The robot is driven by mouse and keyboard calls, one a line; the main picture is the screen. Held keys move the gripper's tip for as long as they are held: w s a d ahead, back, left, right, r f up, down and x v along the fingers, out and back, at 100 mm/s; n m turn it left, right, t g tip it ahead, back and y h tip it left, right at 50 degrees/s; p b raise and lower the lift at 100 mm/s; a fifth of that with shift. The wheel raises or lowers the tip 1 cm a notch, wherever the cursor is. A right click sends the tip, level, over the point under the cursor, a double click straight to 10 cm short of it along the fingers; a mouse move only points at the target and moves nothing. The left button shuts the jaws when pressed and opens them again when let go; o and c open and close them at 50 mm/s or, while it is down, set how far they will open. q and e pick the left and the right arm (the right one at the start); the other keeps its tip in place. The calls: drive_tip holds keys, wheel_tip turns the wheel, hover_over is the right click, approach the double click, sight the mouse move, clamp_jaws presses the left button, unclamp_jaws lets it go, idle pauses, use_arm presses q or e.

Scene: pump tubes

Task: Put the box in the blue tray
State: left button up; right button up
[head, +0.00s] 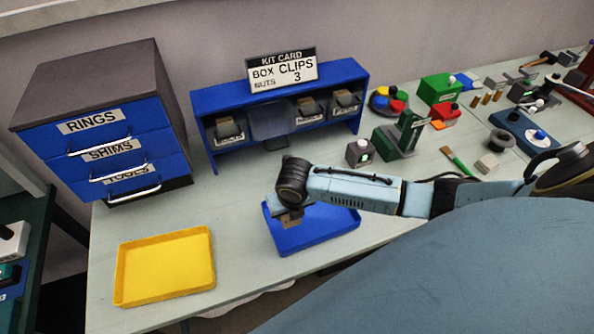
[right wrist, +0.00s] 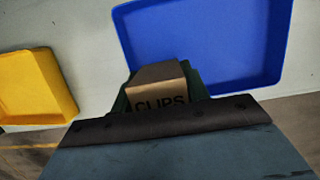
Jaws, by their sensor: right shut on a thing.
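A small brown box (right wrist: 158,98) labelled CLIPS is held in my right gripper (right wrist: 160,112), seen in the right wrist view. In the head view my right gripper (head: 290,212) hangs over the left part of the blue tray (head: 318,234), and a little of the brown box (head: 292,222) shows below it. The blue tray also shows in the right wrist view (right wrist: 205,45), just beyond the box. I cannot tell whether the box touches the tray. The tray shows no other object in its visible part. My left gripper is not in view.
A yellow tray (head: 165,267) lies empty at the left front. A blue shelf (head: 215,98) with several bins and a kit card (head: 282,72) stands behind, beside a drawer cabinet (head: 100,115). Small blocks and tools crowd the table's right side.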

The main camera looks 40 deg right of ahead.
drive_tip(key=shift+s+x, duration=0.25)
drive_tip(key=shift+x, duration=0.8)
drive_tip(key=shift+s+x, duration=0.2)
drive_tip(key=shift+x, duration=0.85)
drive_tip(key=shift+s+x, duration=0.25)
drive_tip(key=shift+x, duration=0.75)
drive_tip(key=shift+a+f, duration=0.1)
drive_tip(key=shift+f, duration=0.15)
drive_tip(key=o, duration=1)
drive_tip(key=v, duration=1.2)
drive_tip(key=shift+r, duration=0.1)
